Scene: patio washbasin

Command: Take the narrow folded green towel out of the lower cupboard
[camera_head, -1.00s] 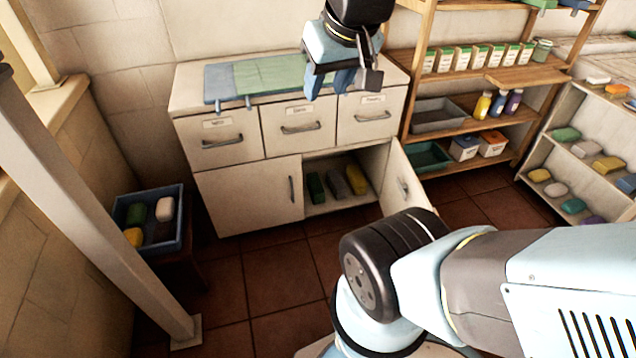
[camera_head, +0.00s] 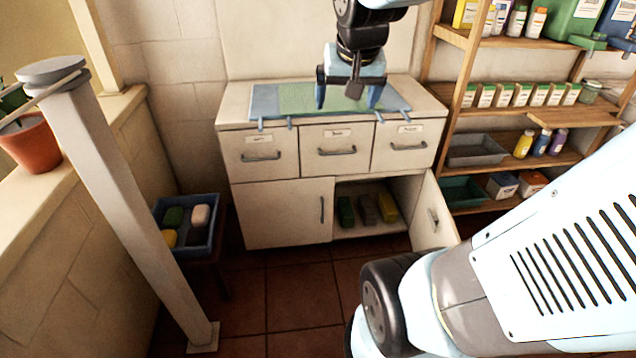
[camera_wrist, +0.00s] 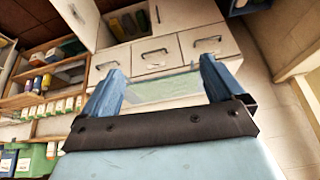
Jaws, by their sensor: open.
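The lower cupboard (camera_head: 338,237) stands with its right door (camera_head: 433,212) swung open and its left door (camera_head: 284,213) shut. Inside, on the cupboard floor, a narrow folded green towel (camera_head: 346,211) is on the left, a grey one (camera_head: 367,210) in the middle and a yellow one (camera_head: 387,207) on the right. My gripper (camera_head: 348,98) is open and empty, above the cabinet top and well above the opening. In the wrist view its two blue fingers (camera_wrist: 160,88) are spread, with the drawers beyond. The open compartment also shows there, upside down, and its contents are small.
A blue and green mat (camera_head: 265,102) lies on the cabinet top below my gripper. A blue tray (camera_head: 213,243) with several bars stands at left beside a pale post (camera_head: 134,210). Wooden shelves (camera_head: 510,117) with bottles and boxes stand at right. Floor before the cabinet is clear.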

